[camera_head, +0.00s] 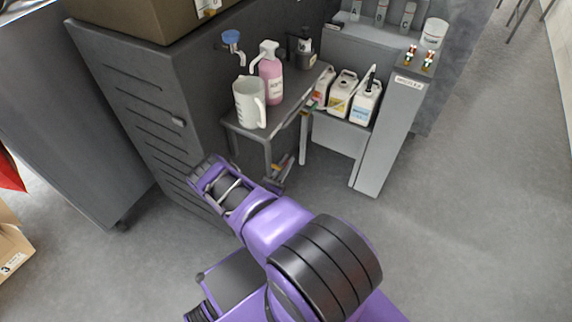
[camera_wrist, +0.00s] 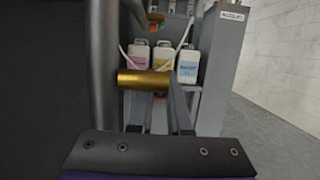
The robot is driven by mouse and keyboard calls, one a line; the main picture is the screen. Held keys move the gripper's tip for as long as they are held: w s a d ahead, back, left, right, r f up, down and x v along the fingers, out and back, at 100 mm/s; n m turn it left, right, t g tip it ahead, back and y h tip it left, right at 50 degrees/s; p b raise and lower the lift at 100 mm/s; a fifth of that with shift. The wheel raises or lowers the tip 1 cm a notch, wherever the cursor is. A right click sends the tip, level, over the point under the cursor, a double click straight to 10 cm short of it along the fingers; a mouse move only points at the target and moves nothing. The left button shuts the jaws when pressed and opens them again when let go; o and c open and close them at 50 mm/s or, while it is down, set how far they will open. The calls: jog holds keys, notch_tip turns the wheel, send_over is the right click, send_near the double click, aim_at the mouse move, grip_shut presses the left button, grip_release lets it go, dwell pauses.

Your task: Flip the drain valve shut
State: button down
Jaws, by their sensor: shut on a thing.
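The brass-coloured drain valve (camera_wrist: 140,82) shows in the wrist view as a short horizontal cylinder beside the dark machine side. The fingers hide the gripped part, and I cannot tell the handle's exact angle. In the head view my gripper (camera_head: 280,178) is low, beneath the small side table. The valve is not clear there.
The dark grey cabinet (camera_head: 145,110) stands left of my gripper. A side table (camera_head: 292,118) above holds a white jug (camera_head: 249,102) and a pink bottle (camera_head: 270,75). Several jugs (camera_head: 342,95) stand on a shelf beside a grey post (camera_head: 388,135). Floor at right is clear.

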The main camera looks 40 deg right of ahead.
jog(key=shift+w+d+r+h, duration=0.15)
jog(key=shift+r+h, duration=0.15)
jog(key=shift+h, duration=0.3)
jog(key=c, duration=1.1)
grip_release()
jog(key=shift+c, duration=0.2)
